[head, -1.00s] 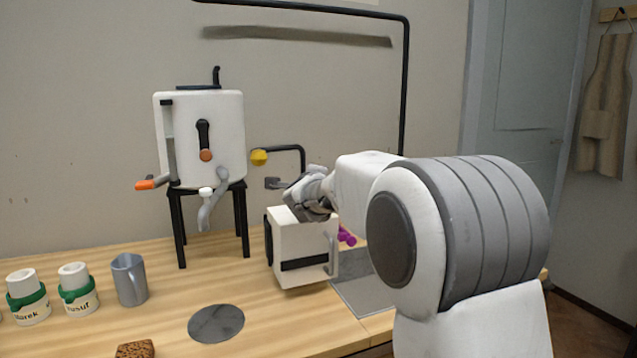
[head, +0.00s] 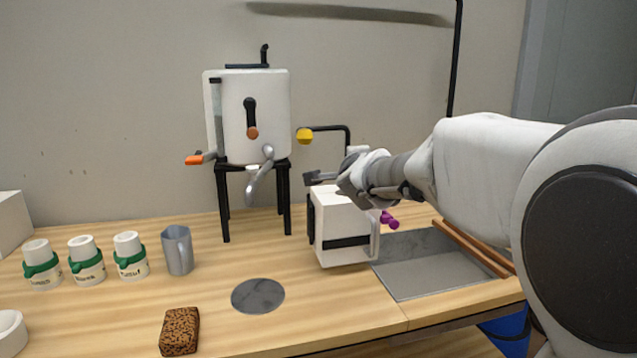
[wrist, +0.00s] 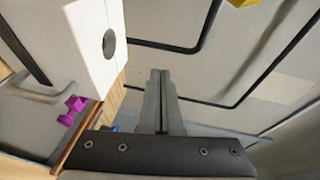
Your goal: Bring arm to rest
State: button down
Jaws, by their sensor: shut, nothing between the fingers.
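My gripper (head: 318,178) is at the end of my arm, which reaches in from the right in the head view. It is up in the air by the top of the white box with a black band (head: 343,240), near the wall. In the wrist view my gripper's two fingers (wrist: 159,76) are pressed together with nothing between them. The white box (wrist: 92,38) stands to their left there, apart from them.
A white tank (head: 255,115) stands on a black stand. Cups with green bands (head: 87,262), a grey jug (head: 177,250), a brown sponge (head: 180,331) and a grey disc (head: 258,296) are on the table. A purple knob (head: 389,219) is beside the sink (head: 430,263). A pipe runs along the wall.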

jog(key=s+a+f+n+g+y, duration=0.1)
jog(key=s+f+n+g+y, duration=0.1)
jog(key=s+n, duration=0.45)
jog(key=s+a+f+n+g+y, duration=0.2)
jog(key=s+n, duration=0.2)
jog(key=s, duration=0.5)
jog(key=s+d+f+n+g+h, duration=0.1)
jog(key=s+d+f+n+g, duration=0.2)
jog(key=s, duration=0.5)
jog(key=s+d+f+n+g+h, duration=0.1)
jog(key=s+f+n, duration=0.1)
jog(key=s+f, duration=0.45)
jog(key=s+d+f+n+g, duration=0.2)
jog(key=s+f+n, duration=0.1)
jog(key=s, duration=0.6)
notch_tip(320, 180, up, 25)
jog(key=p, duration=2.4)
jog(key=shift+f+g+p, duration=0.15)
jog(key=shift+g+p, duration=0.15)
jog(key=shift+p, duration=0.05)
jog(key=shift+w+a, duration=0.1)
jog(key=shift+a, duration=0.05)
